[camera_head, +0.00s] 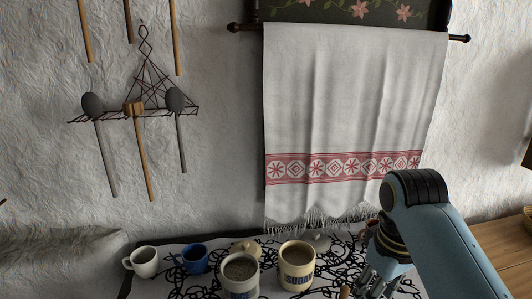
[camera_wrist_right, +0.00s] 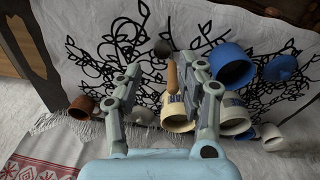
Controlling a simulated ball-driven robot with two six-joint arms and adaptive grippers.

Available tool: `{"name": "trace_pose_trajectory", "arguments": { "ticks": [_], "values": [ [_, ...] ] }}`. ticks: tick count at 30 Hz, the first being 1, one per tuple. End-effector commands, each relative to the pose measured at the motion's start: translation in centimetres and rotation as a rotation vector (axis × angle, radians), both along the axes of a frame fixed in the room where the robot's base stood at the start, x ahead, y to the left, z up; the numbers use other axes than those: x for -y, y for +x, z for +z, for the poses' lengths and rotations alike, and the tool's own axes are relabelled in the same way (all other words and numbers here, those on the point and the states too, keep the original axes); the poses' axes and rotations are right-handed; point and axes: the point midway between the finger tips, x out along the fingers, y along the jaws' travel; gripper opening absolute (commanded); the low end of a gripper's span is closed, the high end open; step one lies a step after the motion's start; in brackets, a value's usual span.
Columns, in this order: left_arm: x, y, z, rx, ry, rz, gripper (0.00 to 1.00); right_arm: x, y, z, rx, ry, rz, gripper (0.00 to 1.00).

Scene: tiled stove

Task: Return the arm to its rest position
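My right arm comes in from the right in the head view. Its gripper (camera_head: 374,282) points down over the right part of the patterned cloth, low in the picture. In the right wrist view the two fingers of this gripper (camera_wrist_right: 165,72) stand well apart. A wooden handle (camera_wrist_right: 172,76) shows in the gap between them, with clear space on both sides, and its depth from the fingers is hard to tell. No object is held. My left arm and gripper do not show.
A sugar canister (camera_head: 296,268), another canister (camera_head: 240,276), a blue mug (camera_head: 193,258) and a white mug (camera_head: 143,262) stand on the patterned cloth (camera_head: 335,285), left of my right gripper. A towel (camera_head: 345,100) hangs behind. A wooden surface (camera_head: 502,240) lies at right.

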Motion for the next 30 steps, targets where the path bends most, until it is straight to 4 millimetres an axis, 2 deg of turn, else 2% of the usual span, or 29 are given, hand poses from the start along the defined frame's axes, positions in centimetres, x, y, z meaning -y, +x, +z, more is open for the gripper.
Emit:
{"name": "trace_pose_trajectory", "arguments": {
  "ticks": [1,3,6,12,22,30],
  "values": [
    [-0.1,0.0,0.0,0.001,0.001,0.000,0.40,1.5,-2.9,-0.9,0.020,-0.012,-0.045,0.40],
    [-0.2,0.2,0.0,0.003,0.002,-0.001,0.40,3.0,-6.1,-1.1,0.064,-0.021,-0.103,0.40],
    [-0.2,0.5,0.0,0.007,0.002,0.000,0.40,4.2,-9.6,-0.7,0.113,-0.027,-0.157,0.40],
    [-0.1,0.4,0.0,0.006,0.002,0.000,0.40,5.4,-14.5,1.0,0.181,-0.023,-0.215,0.40],
    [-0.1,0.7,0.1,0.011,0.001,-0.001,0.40,5.6,-20.4,4.7,0.261,0.003,-0.260,0.40],
    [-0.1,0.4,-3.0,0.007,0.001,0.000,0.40,6.1,-19.0,-4.3,0.235,0.000,-0.271,0.40]
  ]
}}
